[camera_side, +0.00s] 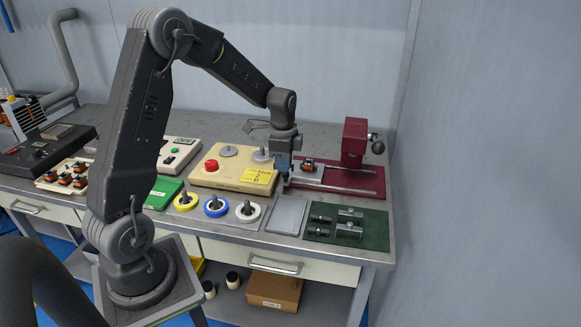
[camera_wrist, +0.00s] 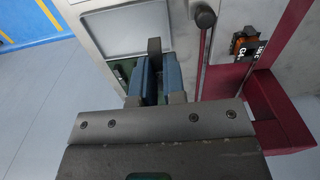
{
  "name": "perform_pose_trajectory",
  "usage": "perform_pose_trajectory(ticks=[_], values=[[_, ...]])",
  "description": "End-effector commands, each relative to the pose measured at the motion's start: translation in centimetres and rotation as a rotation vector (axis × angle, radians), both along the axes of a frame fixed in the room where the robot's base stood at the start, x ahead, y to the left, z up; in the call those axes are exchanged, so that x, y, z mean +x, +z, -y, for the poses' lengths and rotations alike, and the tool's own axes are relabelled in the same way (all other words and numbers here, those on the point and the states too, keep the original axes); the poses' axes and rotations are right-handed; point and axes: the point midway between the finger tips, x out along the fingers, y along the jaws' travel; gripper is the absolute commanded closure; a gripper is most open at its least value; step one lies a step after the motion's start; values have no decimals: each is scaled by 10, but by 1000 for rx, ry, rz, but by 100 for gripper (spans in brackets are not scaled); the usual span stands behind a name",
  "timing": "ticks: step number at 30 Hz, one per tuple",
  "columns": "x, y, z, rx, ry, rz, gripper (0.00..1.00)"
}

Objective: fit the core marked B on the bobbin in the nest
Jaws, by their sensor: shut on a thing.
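My gripper (camera_side: 283,163) points down near the left end of the maroon fixture (camera_side: 365,187). In the wrist view, its blue fingers (camera_wrist: 156,82) are shut on a dark grey piece (camera_wrist: 154,46). Much of the piece is hidden by the fingers, and no mark on it can be read. An orange and black bobbin (camera_side: 308,164) sits in the nest on the fixture, right of my gripper. It also shows in the wrist view (camera_wrist: 240,44), beside a tag. Dark parts (camera_side: 319,219) and light grey parts (camera_side: 349,214) lie on the green mat (camera_side: 375,232); I cannot read their marks.
The maroon upright (camera_side: 354,143) with a dark knob stands behind right of the bobbin. A bare grey plate (camera_side: 287,214) lies in front of my gripper. Yellow, blue and white spools (camera_side: 215,206) and a beige box (camera_side: 220,176) with a red button and yellow note stand left.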

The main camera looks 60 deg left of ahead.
Motion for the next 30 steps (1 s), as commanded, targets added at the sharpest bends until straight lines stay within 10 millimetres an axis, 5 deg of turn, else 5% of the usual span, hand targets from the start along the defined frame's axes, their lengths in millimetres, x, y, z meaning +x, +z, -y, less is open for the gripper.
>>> perform_pose_trajectory(ticks=[11, 24, 30], values=[[10, 0, -4, 0, -1, 0, 100], [101, 3, -45, 0, -20, 0, 100], [121, 2, -54, 0, -26, 0, 100]])
